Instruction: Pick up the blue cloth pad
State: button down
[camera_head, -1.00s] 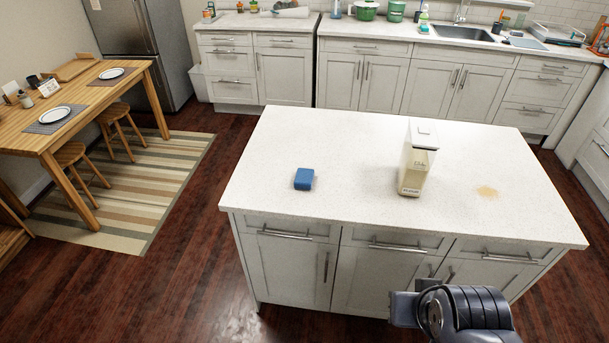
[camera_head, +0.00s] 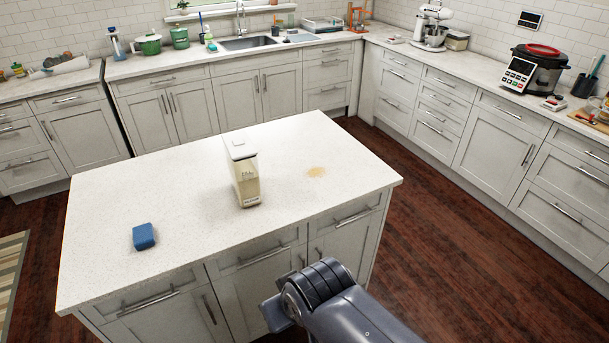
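The blue cloth pad (camera_head: 144,236) is a small blue block lying on the left front part of the white island top (camera_head: 100,205). Nothing touches it. My arm shows at the bottom, in front of the island and to the right of the pad. The fingers of my gripper cannot be made out, so its state does not show.
A flour container (camera_head: 245,180) stands upright on the island, right of the pad. Counters with a sink (camera_head: 248,43) and a pressure cooker (camera_head: 540,70) line the walls. Dark wood floor (camera_head: 440,240) is clear on the right.

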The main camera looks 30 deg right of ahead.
aim_at(143, 235)
jog(key=i+j+z, duration=0.1)
jog(key=i+j, duration=0.15)
jog(key=i, duration=0.25)
jog(key=i+j, duration=0.25)
jog(key=i, duration=0.3)
jog(key=z, duration=0.05)
